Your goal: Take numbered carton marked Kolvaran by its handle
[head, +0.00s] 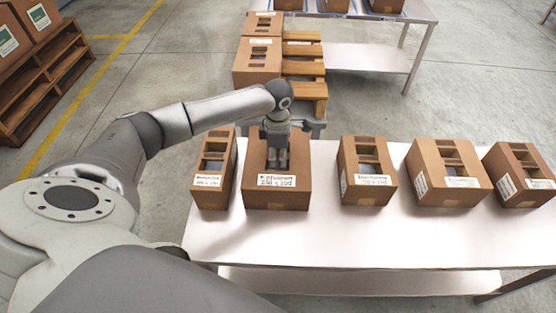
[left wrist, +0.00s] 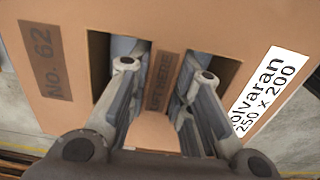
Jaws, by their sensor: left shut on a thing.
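The brown carton (head: 298,172) marked Kolvaran stands on the white table, second from the left in the row. In the left wrist view its label reads "olvaran 250 x 200" (left wrist: 265,95) and its other side reads "No. 62" (left wrist: 45,60). Two cut-outs in its top leave a handle strip (left wrist: 160,80) with "lift here" print. My left gripper (head: 277,155) points down into the carton's top, with one finger in each cut-out, shut on the strip; the wrist view shows the fingers (left wrist: 157,85) either side of it. The fingertips are hidden inside. My right gripper is not in view.
A narrow carton (head: 210,185) stands close on the left; three more cartons (head: 365,185) (head: 448,175) (head: 520,175) stand to the right, past a gap. The white table (head: 330,240) is bare in front. Behind are more cartons (head: 258,55) and a wooden pallet (head: 305,68).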

